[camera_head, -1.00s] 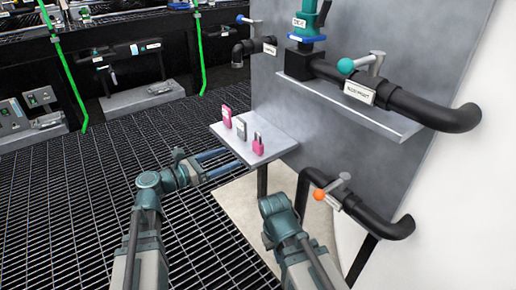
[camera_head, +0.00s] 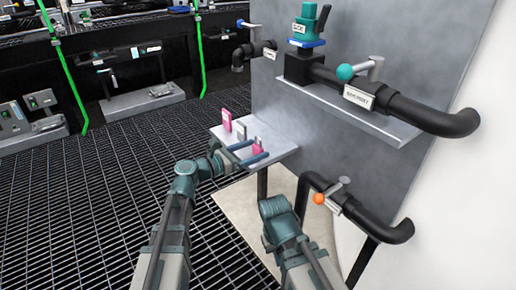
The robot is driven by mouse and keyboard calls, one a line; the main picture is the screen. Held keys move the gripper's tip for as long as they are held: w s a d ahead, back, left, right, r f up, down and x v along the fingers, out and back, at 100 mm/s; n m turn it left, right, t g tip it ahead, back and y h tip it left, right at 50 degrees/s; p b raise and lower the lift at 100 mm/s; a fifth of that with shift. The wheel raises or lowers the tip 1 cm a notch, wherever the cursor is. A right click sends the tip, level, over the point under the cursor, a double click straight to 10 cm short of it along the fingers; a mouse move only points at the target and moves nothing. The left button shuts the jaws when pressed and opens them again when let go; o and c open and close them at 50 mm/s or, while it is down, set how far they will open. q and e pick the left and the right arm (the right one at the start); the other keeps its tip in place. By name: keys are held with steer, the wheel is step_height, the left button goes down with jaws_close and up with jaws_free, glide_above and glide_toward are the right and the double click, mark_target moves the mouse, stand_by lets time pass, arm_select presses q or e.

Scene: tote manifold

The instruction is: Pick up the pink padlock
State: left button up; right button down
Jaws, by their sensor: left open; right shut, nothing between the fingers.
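The pink padlock (camera_head: 258,147) stands on the small grey shelf (camera_head: 284,154), nearest its front edge. It is partly hidden by my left gripper (camera_head: 261,149). That gripper is open, reaching in from the left over the shelf, with its two fingers spread near the padlock. The padlock appears between or just beyond the fingertips, and I cannot tell whether they touch it. My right arm is below the shelf, and its gripper fingers are not visible.
A pink and white item (camera_head: 227,121) and a grey item (camera_head: 240,132) stand behind the padlock on the shelf. A grey panel (camera_head: 330,135) rises at the right, with black pipes (camera_head: 435,119) and an orange-knobbed valve (camera_head: 319,198). Dark grating (camera_head: 90,220) covers the floor.

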arm_select(q)
steer(key=shift+x, duration=1)
jaws_close()
arm_select(e)
steer(key=shift+f, duration=0.1)
arm_select(q)
steer(key=shift+r, duration=0.2)
arm_select(e)
steer(key=shift+r, duration=0.25)
